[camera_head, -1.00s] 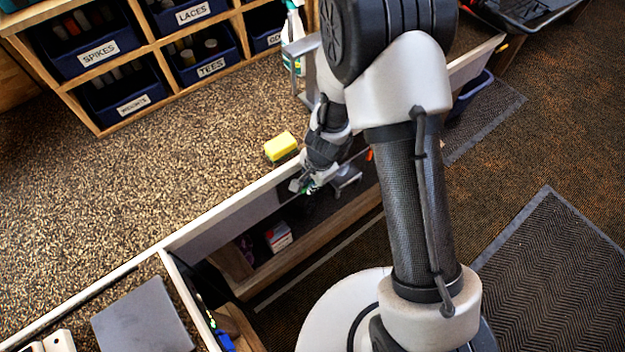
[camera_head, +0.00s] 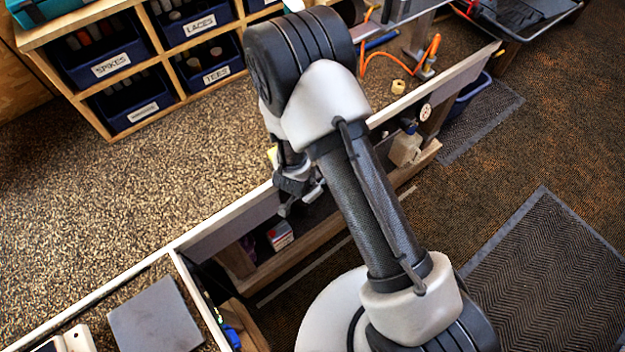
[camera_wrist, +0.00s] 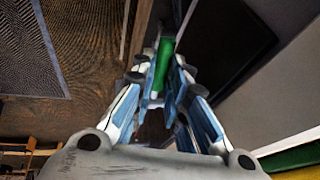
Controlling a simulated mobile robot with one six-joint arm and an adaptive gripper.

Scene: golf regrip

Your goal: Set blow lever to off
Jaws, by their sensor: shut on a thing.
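My gripper (camera_wrist: 163,62) is shut on a slim green piece in the wrist view. This looks like the handle of the blow lever (camera_wrist: 162,66), but its base and pivot are hidden. In the head view my gripper (camera_head: 288,208) hangs just in front of the bench's front edge, above the lower shelf. There my wrist and arm hide the lever, so its setting cannot be read.
A small box (camera_head: 280,236) lies on the lower shelf. An orange hose (camera_head: 385,62) lies at the bench's far right. The bench top (camera_head: 130,195) is largely clear.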

